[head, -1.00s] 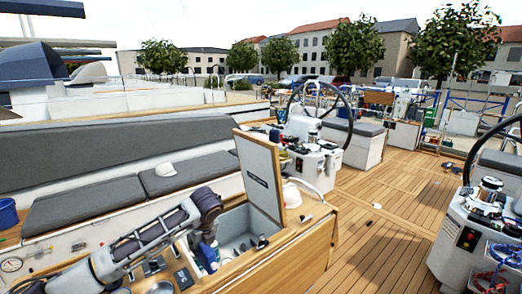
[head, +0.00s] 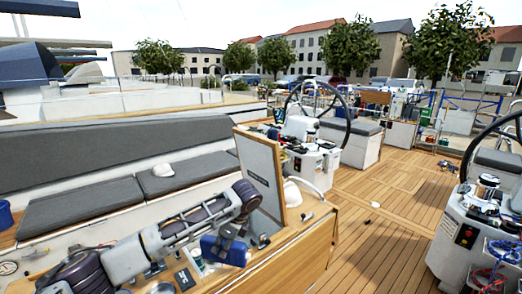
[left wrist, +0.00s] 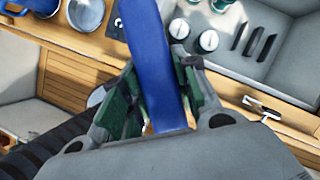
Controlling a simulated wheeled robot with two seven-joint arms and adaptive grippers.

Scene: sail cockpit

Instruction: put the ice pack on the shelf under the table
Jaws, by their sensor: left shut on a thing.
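The blue ice pack (head: 224,251) is a flat slab held over the open bin of the cockpit table (head: 310,236). My left gripper (head: 232,232) is shut on it. In the left wrist view the ice pack (left wrist: 152,62) stands between the green-padded fingers (left wrist: 160,95) and runs up past them. The table's wooden lid (head: 260,172) stands open behind the gripper. I cannot make out the shelf under the table. My right gripper is not in view.
The deck (head: 372,235) right of the table is mostly clear.

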